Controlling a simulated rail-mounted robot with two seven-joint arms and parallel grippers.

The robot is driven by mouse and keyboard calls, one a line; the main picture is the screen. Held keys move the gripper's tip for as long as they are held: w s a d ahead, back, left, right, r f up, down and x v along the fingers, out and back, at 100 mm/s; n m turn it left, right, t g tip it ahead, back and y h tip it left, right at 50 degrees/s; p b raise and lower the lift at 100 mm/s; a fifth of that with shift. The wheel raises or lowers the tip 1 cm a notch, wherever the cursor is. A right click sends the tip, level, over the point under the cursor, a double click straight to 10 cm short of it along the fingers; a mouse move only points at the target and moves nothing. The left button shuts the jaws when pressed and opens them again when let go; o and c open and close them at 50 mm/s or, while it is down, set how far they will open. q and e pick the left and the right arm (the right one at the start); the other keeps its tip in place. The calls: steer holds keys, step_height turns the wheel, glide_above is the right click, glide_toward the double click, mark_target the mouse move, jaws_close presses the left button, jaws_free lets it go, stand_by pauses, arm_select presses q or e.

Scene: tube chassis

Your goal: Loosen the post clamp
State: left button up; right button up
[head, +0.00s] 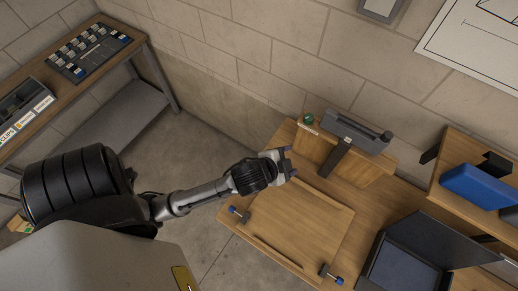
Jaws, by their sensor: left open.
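A wooden workbench (224,218) carries a raised wooden board (300,225). A dark grey bar-shaped fixture (356,132) with a black upright piece (336,157) stands at the back of the bench, by a wooden block (375,172). Small clamps with blue ends sit at the board's left edge (240,213) and front corner (330,273). I cannot tell which part is the post clamp. My left gripper (287,160) is open and empty, above the board's back left corner, left of the grey fixture and apart from it. My right gripper is not in view.
A green-topped item (308,118) sits at the bench's back left. An open dark case (405,262) is at the front right. A blue box (476,186) rests on a wooden shelf (449,178). A side rack (146,59) holds trays; floor (195,140) is clear between.

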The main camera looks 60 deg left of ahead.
arm_select(q)
steer(key=s+f+n+g+p, duration=0.1)
steer(key=s+n+g+p, duration=0.1)
steer(key=s, duration=0.8)
steer(key=shift+s+d+f+n+g+h+p, duration=0.25)
steer(key=shift+d+g+h+p, duration=0.2)
steer(key=shift+g, duration=0.85)
steer(key=shift+w, duration=0.1)
